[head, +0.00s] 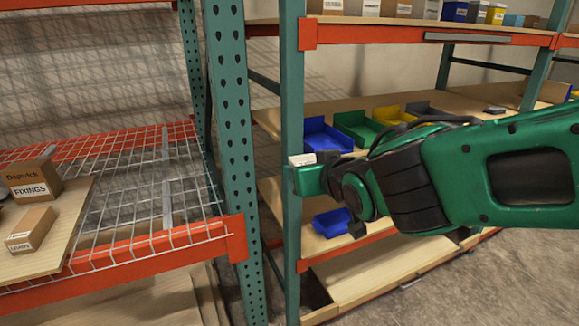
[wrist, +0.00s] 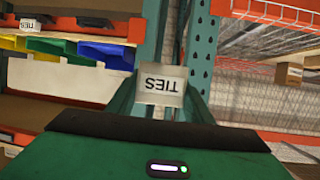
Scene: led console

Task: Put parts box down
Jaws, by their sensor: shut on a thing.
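My gripper (head: 308,176) is shut on a small parts box (head: 302,159) with a white top, held in the air in front of the green rack post. In the wrist view the box (wrist: 161,84) sits between the green fingers of my gripper (wrist: 160,104), and its label "TIES" reads upside down. Its lower part is hidden by the fingers and the wrist. On the left, a cardboard box marked "FIXINGS" (head: 35,182) and a smaller cardboard box (head: 31,229) rest on a wooden board (head: 66,233) lying on a wire shelf.
The wire shelf (head: 140,192) right of the board is bare, edged by an orange beam (head: 150,252). A green perforated upright (head: 232,150) stands between the racks. The right rack holds blue (head: 322,135), green (head: 355,127) and yellow bins (head: 393,114); another blue bin (head: 331,222) is lower.

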